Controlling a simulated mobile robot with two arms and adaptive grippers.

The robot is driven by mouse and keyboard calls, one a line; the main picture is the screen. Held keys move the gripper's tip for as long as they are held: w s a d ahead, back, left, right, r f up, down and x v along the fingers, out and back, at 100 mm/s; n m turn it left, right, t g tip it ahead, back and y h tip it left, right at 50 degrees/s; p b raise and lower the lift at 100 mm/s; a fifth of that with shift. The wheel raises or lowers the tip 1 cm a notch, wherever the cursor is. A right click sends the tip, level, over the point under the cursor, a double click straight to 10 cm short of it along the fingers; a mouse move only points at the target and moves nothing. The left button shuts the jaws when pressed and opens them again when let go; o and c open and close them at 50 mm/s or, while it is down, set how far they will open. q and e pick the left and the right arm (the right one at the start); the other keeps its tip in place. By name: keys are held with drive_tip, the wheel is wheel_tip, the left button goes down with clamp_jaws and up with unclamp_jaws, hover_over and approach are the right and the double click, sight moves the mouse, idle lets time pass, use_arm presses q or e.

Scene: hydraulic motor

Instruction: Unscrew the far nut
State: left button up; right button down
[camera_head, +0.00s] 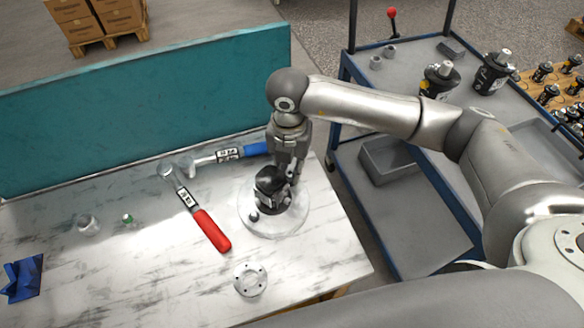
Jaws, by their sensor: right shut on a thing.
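The dark hydraulic motor (266,194) stands upright on a pale round plate (270,228) on the marble-topped table. My right gripper (287,178) reaches down from above at the motor's far right side. It is shut on what seems to be the far nut, at the motor's base; the fingers and motor largely hide that nut. A near nut (254,216) shows at the motor's near left side, apart from the gripper. My left gripper is not in view.
A red-handled tool (211,230) and a blue-handled tool (240,153) lie left of the motor. A flange disc (250,279), a blue block (22,278) and small parts lie on the table. A teal panel (150,107) stands behind; a blue cart (410,85) stands right.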

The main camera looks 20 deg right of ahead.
drive_tip(key=shift+a, duration=0.45)
drive_tip(key=c, duration=1.6)
unclamp_jaws()
drive_tip(key=shift+o, duration=0.2)
drive_tip(key=shift+s+f, duration=0.1)
drive_tip(key=shift+s+m, duration=0.15)
drive_tip(key=shift+m, duration=1.05)
drive_tip(key=m+p, duration=0.1)
drive_tip(key=m, duration=0.2)
drive_tip(key=shift+r+m+p, duration=0.2)
drive_tip(key=shift+m+p, duration=0.15)
drive_tip(key=shift+m, duration=0.05)
drive_tip(key=m, duration=0.2)
drive_tip(key=m+p, duration=0.1)
drive_tip(key=m, duration=0.1)
drive_tip(key=shift+d, duration=0.3)
